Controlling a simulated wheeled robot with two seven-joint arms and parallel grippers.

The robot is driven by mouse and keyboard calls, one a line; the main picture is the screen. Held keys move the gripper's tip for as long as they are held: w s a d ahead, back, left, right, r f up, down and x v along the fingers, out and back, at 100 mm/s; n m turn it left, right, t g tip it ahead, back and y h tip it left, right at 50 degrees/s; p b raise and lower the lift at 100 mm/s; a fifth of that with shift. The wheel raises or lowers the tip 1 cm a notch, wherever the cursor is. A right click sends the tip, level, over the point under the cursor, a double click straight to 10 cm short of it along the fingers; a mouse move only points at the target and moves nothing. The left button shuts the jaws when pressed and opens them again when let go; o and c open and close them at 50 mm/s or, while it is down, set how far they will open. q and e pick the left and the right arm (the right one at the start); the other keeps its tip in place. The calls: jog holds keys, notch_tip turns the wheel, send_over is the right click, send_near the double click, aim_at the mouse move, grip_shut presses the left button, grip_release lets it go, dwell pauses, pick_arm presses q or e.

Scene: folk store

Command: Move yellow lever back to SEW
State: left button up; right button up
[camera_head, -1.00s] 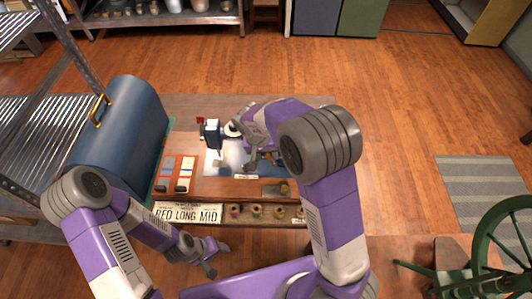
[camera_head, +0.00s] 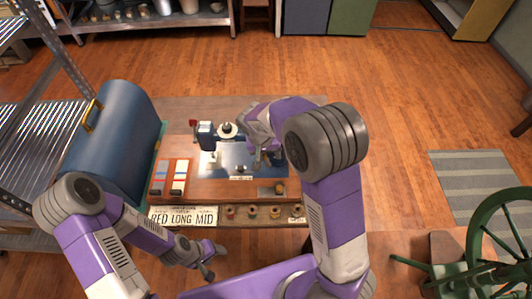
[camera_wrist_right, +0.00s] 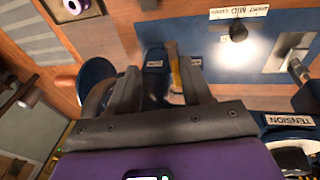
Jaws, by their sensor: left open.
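The yellow lever (camera_wrist_right: 176,70) shows in the right wrist view beside the right-hand finger. Small white labels sit near it, too small to read. My right gripper (camera_wrist_right: 150,85) is open over the dark blue sewing machine (camera_wrist_right: 152,58); I cannot tell whether a finger touches the lever. In the head view my right gripper (camera_head: 260,158) is at the right of the sewing machine (camera_head: 207,135), and the lever is hidden there. My left gripper (camera_head: 207,265) is open and empty in front of the table.
A blue rounded case (camera_head: 112,135) stands left of the machine. A sign reading RED LONG MID (camera_head: 183,217) and several spools (camera_head: 252,212) line the table's front. A black knob (camera_wrist_right: 238,32) and a TENSION label (camera_wrist_right: 290,120) show in the wrist view. A green wheel (camera_head: 500,240) stands at right.

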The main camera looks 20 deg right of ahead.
jog(key=d, duration=0.1)
jog(key=d+f, duration=0.1)
jog(key=s+d+b, duration=0.1)
jog(key=shift+f, duration=0.25)
dwell(0.4)
jog(key=shift+r, duration=0.15)
dwell(0.3)
jog(key=shift+w+a+r+p, duration=0.2)
jog(key=shift+a+r+p, duration=0.15)
jog(key=shift+a, duration=0.1)
